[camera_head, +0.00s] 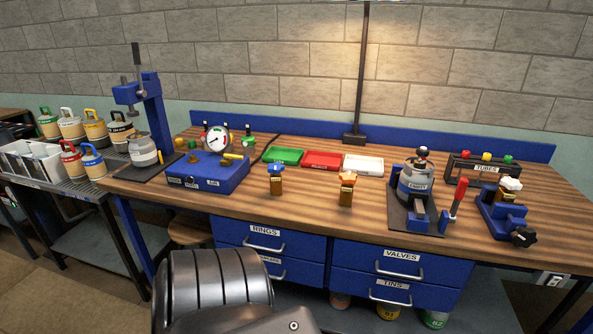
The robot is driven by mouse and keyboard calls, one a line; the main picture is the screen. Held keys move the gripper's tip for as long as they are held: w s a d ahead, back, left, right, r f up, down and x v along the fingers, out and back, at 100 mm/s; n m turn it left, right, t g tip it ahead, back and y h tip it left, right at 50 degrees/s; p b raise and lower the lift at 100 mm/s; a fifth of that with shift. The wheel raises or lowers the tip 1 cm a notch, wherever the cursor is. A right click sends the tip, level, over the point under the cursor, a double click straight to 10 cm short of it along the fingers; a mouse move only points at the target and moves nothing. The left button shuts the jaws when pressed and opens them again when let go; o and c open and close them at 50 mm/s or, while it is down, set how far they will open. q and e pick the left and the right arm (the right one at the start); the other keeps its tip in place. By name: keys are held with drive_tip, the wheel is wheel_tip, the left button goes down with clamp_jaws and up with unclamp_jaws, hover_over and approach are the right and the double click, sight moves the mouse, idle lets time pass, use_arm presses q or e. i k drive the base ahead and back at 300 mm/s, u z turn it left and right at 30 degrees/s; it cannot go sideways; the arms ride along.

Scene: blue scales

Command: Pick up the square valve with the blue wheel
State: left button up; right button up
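The valve with the blue wheel (276,179) stands upright near the front edge of the wooden workbench (311,200), just right of the blue gauge box. Its body is brass-brown with the blue wheel on top; it is too small to tell whether the body is square. A similar valve with an orange wheel (347,189) stands to its right, apart from it. Neither gripper shows in the head view. A dark grey ribbed part of mine fills the bottom left of centre, in front of the bench.
The blue gauge box (207,175) stands left of the valve. Green (283,156), red (322,160) and white (363,164) trays lie behind. A canister in a stand (418,182) and a blue vise (503,215) are right. Bare wood surrounds both valves.

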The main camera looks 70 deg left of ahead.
sight(275, 180)
drive_tip(key=u, duration=0.4)
drive_tip(key=i, duration=0.8)
drive_tip(key=u, duration=0.65)
